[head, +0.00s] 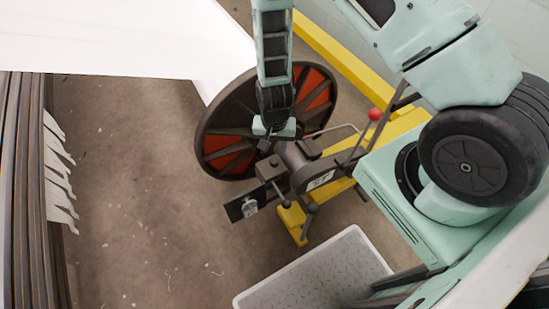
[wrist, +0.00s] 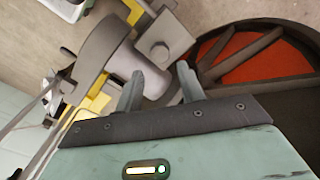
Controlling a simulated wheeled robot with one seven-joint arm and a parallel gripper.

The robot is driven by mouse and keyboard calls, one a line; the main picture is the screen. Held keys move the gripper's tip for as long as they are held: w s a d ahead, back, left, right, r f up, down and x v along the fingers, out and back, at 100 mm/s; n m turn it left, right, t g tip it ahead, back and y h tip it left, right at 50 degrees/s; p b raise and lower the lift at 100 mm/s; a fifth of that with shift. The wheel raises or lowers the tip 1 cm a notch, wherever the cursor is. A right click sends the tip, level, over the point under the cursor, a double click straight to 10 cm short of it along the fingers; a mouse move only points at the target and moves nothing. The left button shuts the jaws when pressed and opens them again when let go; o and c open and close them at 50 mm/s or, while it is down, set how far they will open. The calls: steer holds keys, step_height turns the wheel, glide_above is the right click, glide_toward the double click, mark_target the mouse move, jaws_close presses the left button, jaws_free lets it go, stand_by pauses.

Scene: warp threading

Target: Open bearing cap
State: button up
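The dark grey bearing housing (head: 312,173) sits on a yellow stand, right of a big spoked wheel with red panels. A thick grey shaft runs from the housing toward the wheel. In the wrist view a rounded grey housing part (wrist: 100,45) and a grey block with a round boss (wrist: 165,38) lie beyond the fingers. I cannot tell for certain which part is the cap. My gripper (head: 265,143) is above the shaft between wheel and housing. In the wrist view its fingers (wrist: 160,77) are spread with a gap between them, and nothing is gripped.
The wheel (head: 228,135) stands close on the left of my gripper. A lever with a red ball knob (head: 375,114) rises on the right. Yellow frame bars (head: 345,60) run behind. A white patterned platform (head: 318,275) is in front. White fabric (head: 120,40) hangs at upper left.

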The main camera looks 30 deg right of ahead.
mark_target(275, 160)
step_height(275, 160, down, 6)
steer(key=shift+f+b, duration=0.25)
steer(key=shift+b, duration=0.05)
jaws_close()
